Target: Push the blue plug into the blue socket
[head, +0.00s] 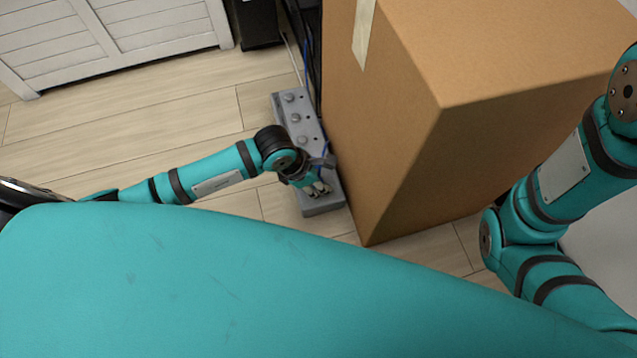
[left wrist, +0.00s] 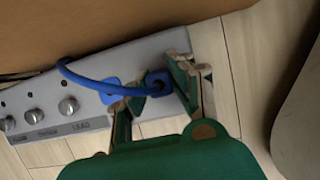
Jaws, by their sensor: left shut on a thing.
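My left gripper (left wrist: 160,86) is shut on the blue plug (left wrist: 157,79), whose dark blue body shows between the fingertips in the left wrist view. A blue cable (left wrist: 85,77) loops from the plug off to the left. A light blue square patch (left wrist: 112,91), which looks like the blue socket, sits on the grey box (left wrist: 150,44) just left of the plug, partly covered by the cable and a finger. I cannot tell whether the plug touches the box. In the head view my left gripper (head: 319,185) is over the near end of the box. My right gripper is out of view.
A large cardboard box (head: 390,130) stands close along the right side of the grey box (head: 322,203). Several round knobs (left wrist: 67,107) stand on the grey box. The wood floor (head: 170,125) is clear to the left, up to a white slatted cabinet (head: 110,35).

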